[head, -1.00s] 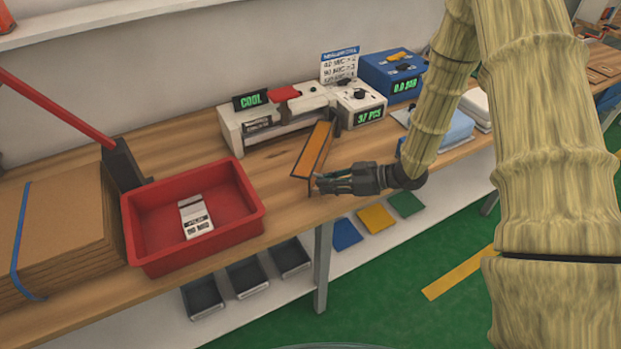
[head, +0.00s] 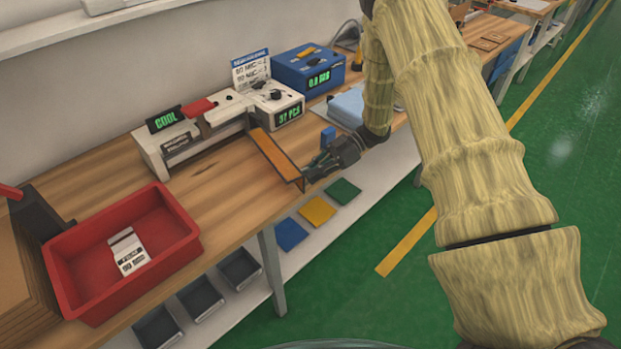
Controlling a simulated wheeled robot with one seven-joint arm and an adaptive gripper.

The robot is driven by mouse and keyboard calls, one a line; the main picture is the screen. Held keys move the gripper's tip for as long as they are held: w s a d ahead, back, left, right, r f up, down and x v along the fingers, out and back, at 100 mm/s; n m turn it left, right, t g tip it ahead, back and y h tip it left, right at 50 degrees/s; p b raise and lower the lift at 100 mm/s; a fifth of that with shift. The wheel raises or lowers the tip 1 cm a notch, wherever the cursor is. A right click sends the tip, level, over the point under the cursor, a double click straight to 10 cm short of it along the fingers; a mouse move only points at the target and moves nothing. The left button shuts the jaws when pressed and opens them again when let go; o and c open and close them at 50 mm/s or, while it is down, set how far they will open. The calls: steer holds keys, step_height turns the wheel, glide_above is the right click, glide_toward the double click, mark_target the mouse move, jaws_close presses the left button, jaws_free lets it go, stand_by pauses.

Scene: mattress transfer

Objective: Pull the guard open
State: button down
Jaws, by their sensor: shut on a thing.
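The guard (head: 274,156) is an orange panel with a dark frame. It stands out from the right end of a white sealing machine (head: 190,137) toward the bench's front edge, at a wide angle to the machine's front. My gripper (head: 308,176) is at the guard's outer front end, shut on it. The fingertips are small and partly hidden against the dark frame. The machine's display reads "COOL", and a red part sits on its top.
A red tray (head: 186,243) holding a white labelled packet (head: 127,252) stands at the left. A white counter box (head: 275,104) and a blue box (head: 309,72) stand behind the guard. Light blue items (head: 347,106) lie to the right. Bare bench lies between tray and guard.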

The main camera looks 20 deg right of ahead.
steer(key=shift+w+d+r, duration=0.15)
steer(key=shift+w+d, duration=0.25)
steer(key=shift+d, duration=0.15)
steer(key=shift+w+d+r, duration=0.15)
steer(key=shift+w+d, duration=0.25)
steer(key=shift+d, duration=0.1)
steer(key=c, duration=1.8)
jaws_free()
steer(key=shift+w, duration=0.1)
steer(key=shift+c, duration=0.2)
steer(key=shift+o, duration=1.4)
steer(key=shift+w+a+f, duration=0.1)
steer(key=shift+a+f, duration=0.05)
steer(key=shift+a, duration=0.05)
steer(key=shift+s+d+f, duration=0.1)
steer(key=shift+s+d, duration=0.15)
steer(key=shift+d, duration=0.05)
steer(key=s+v, duration=0.1)
steer(key=v, duration=1.1)
steer(key=shift+w, duration=0.4)
